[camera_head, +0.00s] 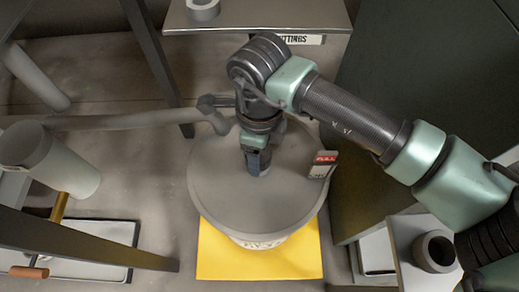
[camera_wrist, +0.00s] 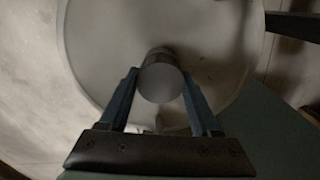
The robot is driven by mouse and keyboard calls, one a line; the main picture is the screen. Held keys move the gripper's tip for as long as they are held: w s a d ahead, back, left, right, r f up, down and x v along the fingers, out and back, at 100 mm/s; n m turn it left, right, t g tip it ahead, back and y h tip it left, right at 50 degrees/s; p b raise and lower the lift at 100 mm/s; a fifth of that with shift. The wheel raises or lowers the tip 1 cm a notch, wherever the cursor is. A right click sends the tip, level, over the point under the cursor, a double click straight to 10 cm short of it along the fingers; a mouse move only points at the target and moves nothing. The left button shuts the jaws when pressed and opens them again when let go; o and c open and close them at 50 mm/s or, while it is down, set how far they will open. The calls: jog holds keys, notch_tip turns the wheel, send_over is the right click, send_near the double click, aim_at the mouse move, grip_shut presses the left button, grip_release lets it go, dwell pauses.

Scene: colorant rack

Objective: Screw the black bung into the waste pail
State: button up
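The waste pail (camera_head: 220,185) is a wide grey drum with a round grey lid, standing upright in the middle of the head view. In the wrist view its pale round top (camera_wrist: 215,45) fills the background. My gripper (camera_head: 257,165) points down at the top of the pail. In the wrist view my gripper (camera_wrist: 160,82) has its two blue fingers against the sides of a dark grey cylinder, the bung (camera_wrist: 161,84). The bung is seen end-on and stands over the pail's top. Its lower end and any hole under it are hidden. In the head view my fingers hide the bung.
A red-and-white FULL tag (camera_head: 323,164) stands at the pail's right rim. A grey pipe (camera_head: 130,121) reaches in from the left to the pail's back edge. The pail stands on a yellow mat (camera_head: 215,255). A dark green cabinet (camera_head: 385,75) is close on the right.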

jog(key=c, duration=0.7)
jog(key=m, duration=0.3)
jog(key=shift+p, duration=0.35)
jog(key=m, duration=0.4)
jog(key=shift+p, duration=0.35)
jog(key=m+p, duration=0.1)
jog(key=m, duration=0.3)
jog(key=shift+a, duration=0.1)
jog(key=m, duration=0.2)
jog(key=shift+s+m, duration=0.1)
jog(key=shift+m, duration=0.3)
jog(key=o, duration=1.3)
